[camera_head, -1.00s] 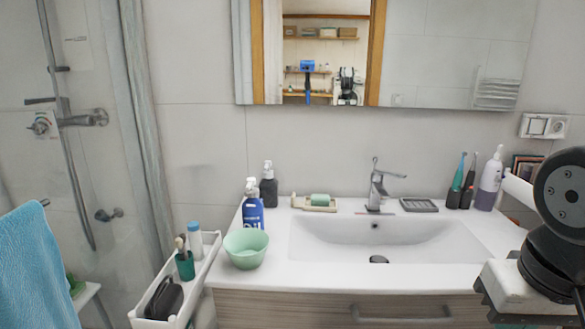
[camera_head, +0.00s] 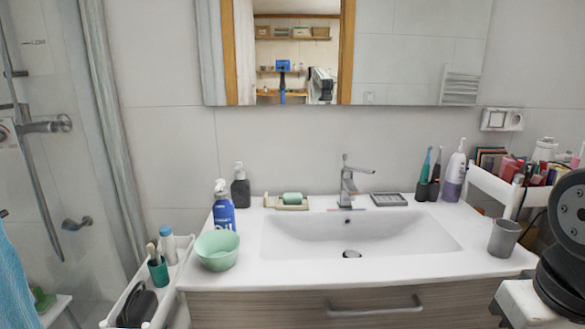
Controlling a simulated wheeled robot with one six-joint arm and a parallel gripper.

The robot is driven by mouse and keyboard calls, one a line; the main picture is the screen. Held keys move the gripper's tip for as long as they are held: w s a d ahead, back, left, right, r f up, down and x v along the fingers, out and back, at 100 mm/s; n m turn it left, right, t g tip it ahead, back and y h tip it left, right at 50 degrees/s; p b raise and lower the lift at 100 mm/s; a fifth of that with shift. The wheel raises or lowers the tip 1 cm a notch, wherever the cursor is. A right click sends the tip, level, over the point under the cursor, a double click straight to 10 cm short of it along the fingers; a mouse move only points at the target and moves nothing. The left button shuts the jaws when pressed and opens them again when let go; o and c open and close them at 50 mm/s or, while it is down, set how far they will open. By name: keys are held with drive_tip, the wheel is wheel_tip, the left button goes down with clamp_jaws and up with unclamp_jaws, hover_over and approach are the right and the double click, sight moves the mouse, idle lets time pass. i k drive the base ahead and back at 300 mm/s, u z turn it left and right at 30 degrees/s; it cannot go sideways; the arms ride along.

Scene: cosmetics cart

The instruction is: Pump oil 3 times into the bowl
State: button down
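A blue bottle (camera_head: 224,208) with a white pump head and white lettering stands upright on the left end of the sink counter. It is the likely oil bottle, though its lettering is too small to read surely. A light green bowl (camera_head: 217,258) sits in front of it on the counter's front left corner. The bowl hides the bottle's lower part. Links of my arm show at the right edge, well away from both. My gripper is not in view.
A white caddy (camera_head: 186,258) stands left of the counter. A dark pump bottle (camera_head: 240,187), soap dish (camera_head: 287,206) and faucet (camera_head: 348,183) line the back. A grey cup (camera_head: 504,238) and white cosmetics cart (camera_head: 484,180) are at right. The basin (camera_head: 350,237) is empty.

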sight(221, 184)
drive_tip(key=u, duration=0.1)
drive_tip(key=i, duration=0.15)
drive_tip(key=z, duration=2.7)
drive_tip(key=k, duration=0.95)
drive_tip(key=u, duration=2.6)
drive_tip(key=i, duration=0.85)
drive_tip(key=u, duration=0.05)
